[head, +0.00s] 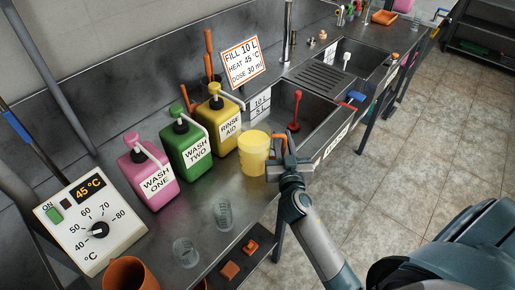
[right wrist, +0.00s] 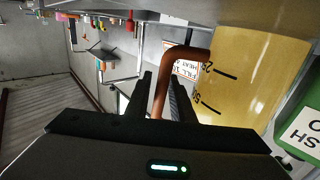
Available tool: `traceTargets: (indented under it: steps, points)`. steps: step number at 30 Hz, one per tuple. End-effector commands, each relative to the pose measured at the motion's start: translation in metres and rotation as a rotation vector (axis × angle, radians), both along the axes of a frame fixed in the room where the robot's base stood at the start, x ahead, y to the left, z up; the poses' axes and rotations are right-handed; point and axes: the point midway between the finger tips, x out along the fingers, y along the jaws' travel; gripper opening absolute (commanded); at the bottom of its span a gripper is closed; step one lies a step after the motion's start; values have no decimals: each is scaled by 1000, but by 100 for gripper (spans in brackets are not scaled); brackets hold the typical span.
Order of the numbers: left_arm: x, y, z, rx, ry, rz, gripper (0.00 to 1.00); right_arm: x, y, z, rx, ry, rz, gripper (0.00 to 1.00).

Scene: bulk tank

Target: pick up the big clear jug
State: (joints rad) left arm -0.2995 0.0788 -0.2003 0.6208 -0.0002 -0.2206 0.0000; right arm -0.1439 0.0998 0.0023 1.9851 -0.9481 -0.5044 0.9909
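The big jug (head: 253,153) stands upright on the steel counter, left of the near sink. It looks yellow, with a paler top band and an orange-brown handle (head: 277,143) on its right side. In the right wrist view the jug (right wrist: 235,85) shows dark graduation marks, and its handle (right wrist: 160,85) passes between my fingers. My right gripper (head: 287,152) is at the handle. In the right wrist view its fingers (right wrist: 163,98) are apart on either side of the handle, with a narrow gap visible. My left gripper is not in view.
Pink (head: 151,175), green (head: 186,141) and yellow (head: 224,123) pump bottles stand left of the jug. Two small clear cups (head: 223,214) are nearer me. A temperature control box (head: 91,222) is at left. The sink (head: 296,112) holds a red-handled tool (head: 294,118).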

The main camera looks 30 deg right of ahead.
Motion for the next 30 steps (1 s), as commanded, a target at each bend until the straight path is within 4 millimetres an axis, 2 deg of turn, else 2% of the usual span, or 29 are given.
traceTargets:
  steps: [5, 18, 19, 21, 22, 30]
  points:
    - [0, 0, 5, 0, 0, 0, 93, 11, -4, 0, 0, 1, 1, 21]
    - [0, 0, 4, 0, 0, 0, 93, 11, -5, -1, 1, 1, 0, 21]
    - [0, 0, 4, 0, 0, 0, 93, 11, -4, -1, 1, 1, 0, 19]
    - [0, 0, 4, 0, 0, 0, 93, 11, -4, -1, 2, 1, 0, 2]
    - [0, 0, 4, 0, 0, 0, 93, 11, -4, -1, 2, 1, 0, 0]
    - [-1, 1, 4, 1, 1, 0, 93, 11, -5, -2, 0, 2, 0, 0]
